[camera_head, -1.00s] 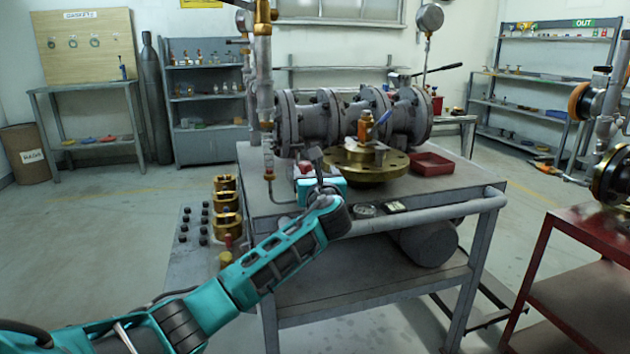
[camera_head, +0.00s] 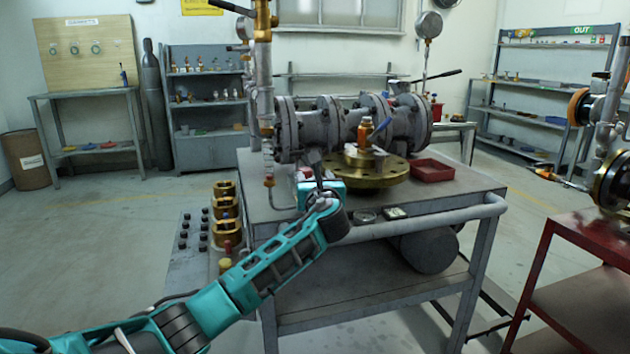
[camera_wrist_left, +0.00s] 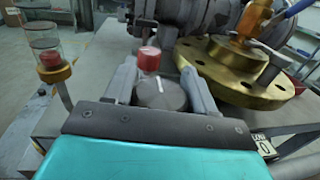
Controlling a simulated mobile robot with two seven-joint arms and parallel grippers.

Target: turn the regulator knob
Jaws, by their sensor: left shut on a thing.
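In the left wrist view a round dark grey knob (camera_wrist_left: 160,94) with a white line on its face sits between the fingers of my left gripper (camera_wrist_left: 158,78). The gripper is shut on it, with one finger on each side. The white line runs nearly along the hand's pointing direction. A red cap (camera_wrist_left: 149,58) stands just beyond the knob. In the head view my left gripper (camera_head: 310,180) is above the left part of the workbench. There the hand hides the knob. My right gripper is not in view.
The grey bench (camera_head: 455,193) carries a flanged grey valve body (camera_head: 318,125), a brass flange (camera_head: 375,178) and a red tray (camera_head: 432,170). A vertical pipe (camera_head: 263,90) rises left of the valve. A clear cup (camera_wrist_left: 46,50) stands left of the hand. A red cart (camera_head: 575,240) is at right.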

